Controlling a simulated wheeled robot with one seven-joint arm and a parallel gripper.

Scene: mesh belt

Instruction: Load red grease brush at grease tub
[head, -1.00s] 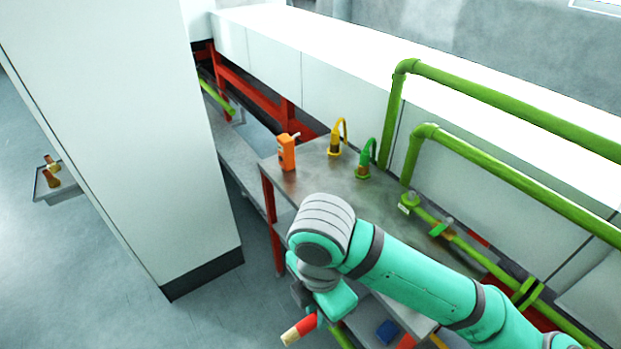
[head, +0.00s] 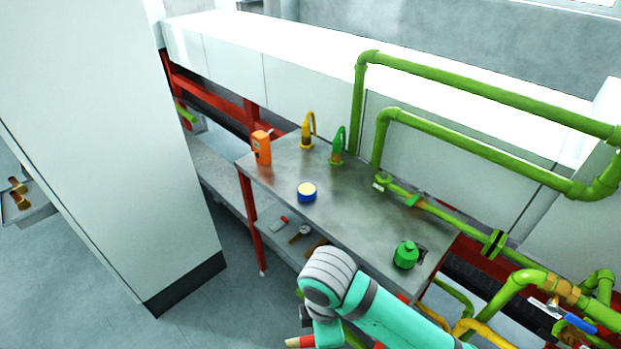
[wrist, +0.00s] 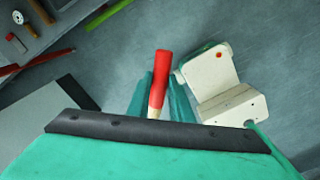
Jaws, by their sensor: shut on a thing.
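The red grease brush is in my gripper (wrist: 156,90). Its red handle (wrist: 160,66) points away from the wrist between the two teal fingers, with a pale end nearer the palm. In the head view the brush (head: 296,342) shows at the bottom edge, partly cut off, beside my arm. A round blue tub with a pale yellow top (head: 307,193), which looks like the grease tub, stands upright on the metal table. My gripper is apart from it, in front of the table and lower in the picture.
The metal table (head: 350,215) also holds an orange device (head: 262,148), yellow (head: 308,130) and green (head: 338,147) hooked fittings and a green canister (head: 405,254). A lower shelf carries small tools. A tall white cabinet (head: 95,150) stands left; green pipes run right.

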